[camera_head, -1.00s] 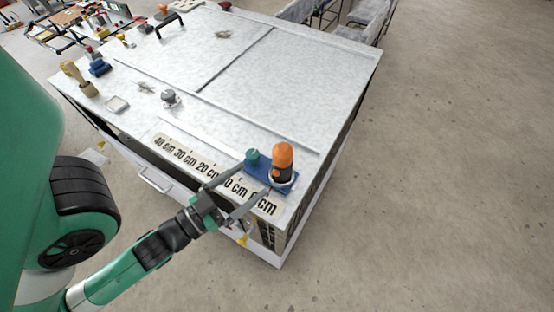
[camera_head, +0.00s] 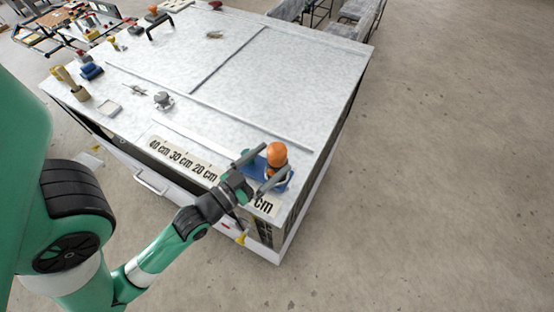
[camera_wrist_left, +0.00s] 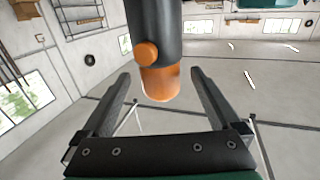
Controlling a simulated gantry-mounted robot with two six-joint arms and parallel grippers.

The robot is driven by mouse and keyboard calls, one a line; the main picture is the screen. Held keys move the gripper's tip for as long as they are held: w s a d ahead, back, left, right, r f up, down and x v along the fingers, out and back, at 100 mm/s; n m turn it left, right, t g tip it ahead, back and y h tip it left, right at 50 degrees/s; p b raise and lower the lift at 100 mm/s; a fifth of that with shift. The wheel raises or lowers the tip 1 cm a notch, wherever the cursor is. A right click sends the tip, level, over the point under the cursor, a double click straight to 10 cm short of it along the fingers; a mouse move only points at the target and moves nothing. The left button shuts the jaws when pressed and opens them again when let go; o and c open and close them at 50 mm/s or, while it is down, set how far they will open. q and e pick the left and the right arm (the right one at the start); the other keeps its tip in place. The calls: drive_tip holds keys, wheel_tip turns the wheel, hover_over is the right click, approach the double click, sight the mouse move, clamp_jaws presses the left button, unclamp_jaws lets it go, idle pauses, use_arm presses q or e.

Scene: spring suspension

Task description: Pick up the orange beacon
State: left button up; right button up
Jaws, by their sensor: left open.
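The orange beacon (camera_head: 277,153) stands upright near the front right corner of the bench, with an orange dome over a dark body. In the left wrist view the beacon (camera_wrist_left: 160,82) appears upside down, its orange end between the fingers and its black body toward the top. My left gripper (camera_head: 272,161) is open, its fingers on either side of the beacon; the wrist view shows gaps between the fingers (camera_wrist_left: 158,88) and the beacon. The beacon's lower part is partly hidden in the head view. My right gripper is not in view.
A blue base (camera_head: 256,172) lies under and beside the beacon. A centimetre scale (camera_head: 185,160) runs along the bench's front edge. The bench top (camera_head: 280,80) is mostly clear behind. A grey metal part (camera_head: 163,99) and wooden-handled tool (camera_head: 68,78) are further left.

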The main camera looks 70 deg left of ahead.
sight(277, 147)
use_arm(q)
drive_tip(key=x, duration=0.2)
drive_tip(key=shift+w+a, duration=0.15)
drive_tip(key=shift+w, duration=0.2)
clamp_jaws()
wheel_tip(277, 147, up, 6)
drive_tip(key=shift+r+p, duration=0.2)
drive_tip(key=shift+p, duration=0.7)
wheel_tip(277, 147, up, 3)
drive_tip(key=shift+r+p, duration=0.1)
drive_tip(key=shift+p, duration=1.05)
drive_tip(key=shift+r+p, duration=0.25)
drive_tip(key=shift+p, duration=0.05)
